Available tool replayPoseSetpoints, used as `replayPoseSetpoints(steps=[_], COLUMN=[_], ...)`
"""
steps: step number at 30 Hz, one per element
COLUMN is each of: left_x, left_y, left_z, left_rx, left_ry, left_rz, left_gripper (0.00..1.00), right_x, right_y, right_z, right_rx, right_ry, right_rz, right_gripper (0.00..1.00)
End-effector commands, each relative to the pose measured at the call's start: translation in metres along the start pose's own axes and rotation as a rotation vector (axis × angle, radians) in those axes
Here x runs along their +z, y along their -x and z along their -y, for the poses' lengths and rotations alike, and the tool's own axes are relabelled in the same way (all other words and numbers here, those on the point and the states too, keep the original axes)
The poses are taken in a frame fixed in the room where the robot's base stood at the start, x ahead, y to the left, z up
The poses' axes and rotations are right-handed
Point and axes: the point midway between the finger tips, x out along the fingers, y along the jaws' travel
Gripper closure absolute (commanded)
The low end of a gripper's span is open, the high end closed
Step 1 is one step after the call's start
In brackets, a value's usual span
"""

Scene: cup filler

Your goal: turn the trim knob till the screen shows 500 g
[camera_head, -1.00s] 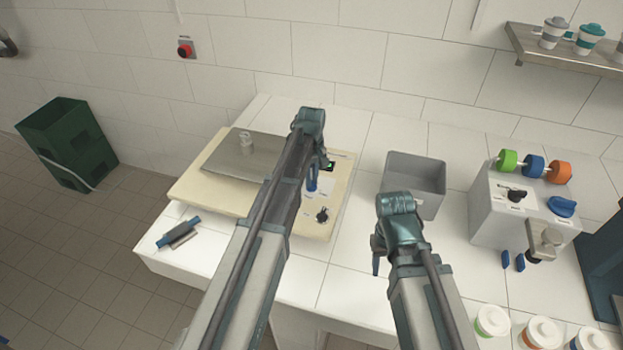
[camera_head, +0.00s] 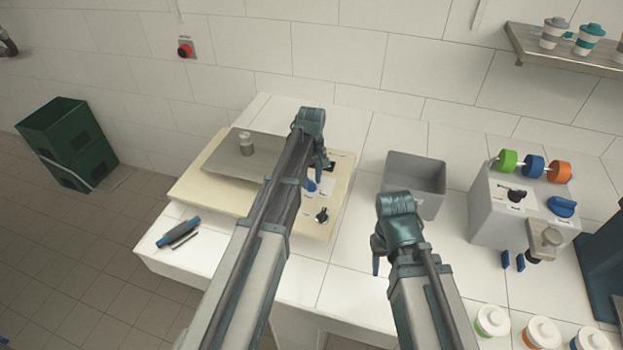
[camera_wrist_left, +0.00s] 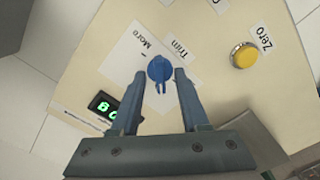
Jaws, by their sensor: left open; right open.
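The blue trim knob (camera_wrist_left: 159,70) sits on a white label marked Trim and More on the cream scale body. It also shows in the head view (camera_head: 310,186), beside my left arm. My left gripper (camera_wrist_left: 159,77) is open, with one fingertip on each side of the knob; I cannot tell whether they touch it. The dark screen (camera_wrist_left: 103,106) shows green digits, but the left finger hides part of it and I cannot read the full number. In the head view my left gripper (camera_head: 323,167) is over the scale. My right gripper (camera_head: 377,256) is open and empty.
A yellow Zero button (camera_wrist_left: 243,56) is near the knob. A metal weight (camera_head: 246,143) stands on the grey plate (camera_head: 215,160). A grey bin (camera_head: 415,172) and a dispenser (camera_head: 520,215) stand to the right.

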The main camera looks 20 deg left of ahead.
Motion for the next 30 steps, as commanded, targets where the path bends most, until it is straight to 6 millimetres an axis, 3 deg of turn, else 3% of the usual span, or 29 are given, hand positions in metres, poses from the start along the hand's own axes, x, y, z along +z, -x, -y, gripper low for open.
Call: replayPoseSetpoints(steps=[11,30], left_x=[0.0,0.0], left_y=[0.028,0.122], left_z=[0.0,0.0], left_rx=[0.0,0.0], left_ry=[0.0,0.0], left_rz=[0.0,0.0], left_gripper=[0.55,0.55], right_x=[0.002,0.007], right_y=[0.027,0.121], right_z=[-0.003,-0.011], right_rx=[0.0,-0.002], right_ry=[0.001,-0.007], right_rz=[0.0,0.0], right_gripper=[0.5,0.5])
